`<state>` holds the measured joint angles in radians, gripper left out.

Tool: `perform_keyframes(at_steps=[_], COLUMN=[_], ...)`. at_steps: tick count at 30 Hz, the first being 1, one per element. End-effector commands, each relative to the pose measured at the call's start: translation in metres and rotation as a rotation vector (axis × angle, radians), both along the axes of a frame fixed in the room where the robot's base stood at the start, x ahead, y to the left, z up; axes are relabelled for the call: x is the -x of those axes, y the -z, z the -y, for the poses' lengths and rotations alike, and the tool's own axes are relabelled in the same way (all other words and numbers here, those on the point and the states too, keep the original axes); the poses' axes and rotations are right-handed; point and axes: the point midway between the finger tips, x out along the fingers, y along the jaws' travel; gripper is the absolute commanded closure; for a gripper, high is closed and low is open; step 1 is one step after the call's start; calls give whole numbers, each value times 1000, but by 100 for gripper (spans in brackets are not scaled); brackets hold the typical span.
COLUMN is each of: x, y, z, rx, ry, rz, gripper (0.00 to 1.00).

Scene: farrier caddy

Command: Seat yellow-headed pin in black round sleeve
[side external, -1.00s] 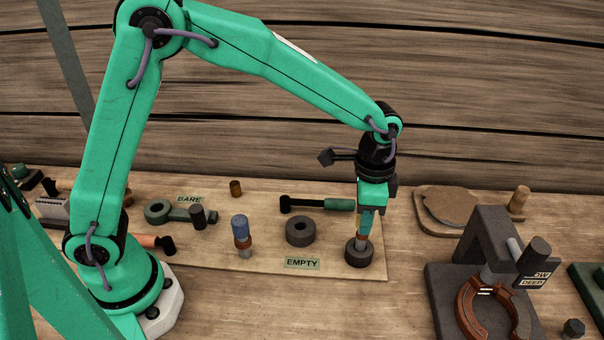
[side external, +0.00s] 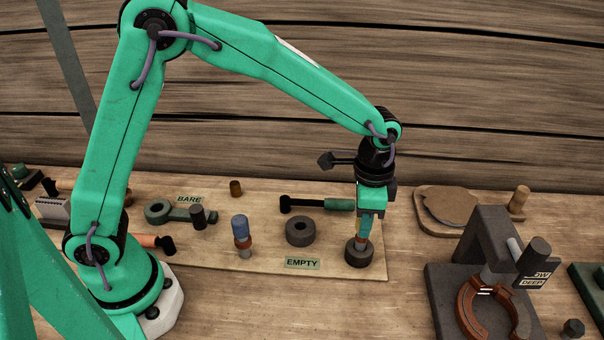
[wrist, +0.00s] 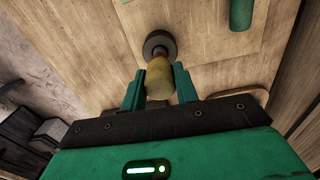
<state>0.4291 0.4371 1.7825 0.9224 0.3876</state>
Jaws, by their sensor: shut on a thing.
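My gripper (side external: 366,222) points down at the right end of the board and is shut on the yellow-headed pin (side external: 361,242). The pin's yellow head (wrist: 159,80) shows between the two green fingers in the wrist view. A black round sleeve (side external: 359,256) stands directly below, and the pin's lower end meets its top opening. The sleeve (wrist: 158,41) also shows just beyond the head in the wrist view. How deep the pin sits is hidden. A second dark round sleeve (side external: 300,231) with an open hole stands to the left, behind the EMPTY label (side external: 302,263).
A blue-headed pin (side external: 240,231) stands left of the open sleeve. A green-handled tool (side external: 318,204) lies behind it. A dark stand with a copper-coloured ring (side external: 470,310) is at the right. A wooden board with a brown pad (side external: 449,206) lies behind that stand.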

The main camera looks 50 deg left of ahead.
Motion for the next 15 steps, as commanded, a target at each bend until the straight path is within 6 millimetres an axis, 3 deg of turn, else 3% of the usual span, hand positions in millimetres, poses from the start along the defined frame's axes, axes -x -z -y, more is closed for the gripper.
perform_keyframes(at_steps=[15], x=[0], y=[4], z=[0], rx=[1], ry=[0], rz=[2], gripper=[100])
